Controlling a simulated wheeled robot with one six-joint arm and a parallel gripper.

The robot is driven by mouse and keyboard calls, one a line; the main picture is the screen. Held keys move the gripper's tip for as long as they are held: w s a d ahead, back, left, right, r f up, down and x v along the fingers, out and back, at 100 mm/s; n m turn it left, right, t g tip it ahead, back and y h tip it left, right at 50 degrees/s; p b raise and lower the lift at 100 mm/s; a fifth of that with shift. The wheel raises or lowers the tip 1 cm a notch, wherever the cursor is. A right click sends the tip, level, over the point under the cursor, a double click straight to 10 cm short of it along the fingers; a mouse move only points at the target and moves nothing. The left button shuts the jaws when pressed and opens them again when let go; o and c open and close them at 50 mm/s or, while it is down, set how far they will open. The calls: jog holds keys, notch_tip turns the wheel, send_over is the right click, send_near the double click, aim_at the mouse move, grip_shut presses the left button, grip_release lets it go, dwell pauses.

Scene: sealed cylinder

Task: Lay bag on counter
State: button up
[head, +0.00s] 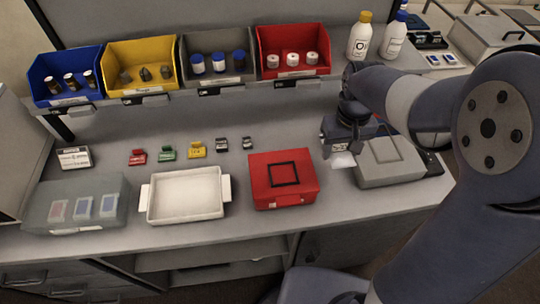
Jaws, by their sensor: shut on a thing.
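My gripper (337,150) points down above the right part of the counter (240,225), just left of a grey box. It is shut on the bag (343,160), of which only a small white piece shows below the fingers. The rest of the bag is hidden by the gripper or too small to make out. I cannot tell whether the bag touches the counter.
A grey box (392,162) and a red case (284,180) stand close by the gripper. A white tray (186,212), a grey translucent box (45,208) and several small coloured clips lie further left. Bins line the shelf behind. The counter's front middle is clear.

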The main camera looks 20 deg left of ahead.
aim_at(330, 179)
jog(key=shift+f+p, duration=0.35)
jog(key=shift+f, duration=4.6)
jog(key=shift+f, duration=0.2)
jog(key=o, duration=0.7)
jog(key=shift+r, duration=0.15)
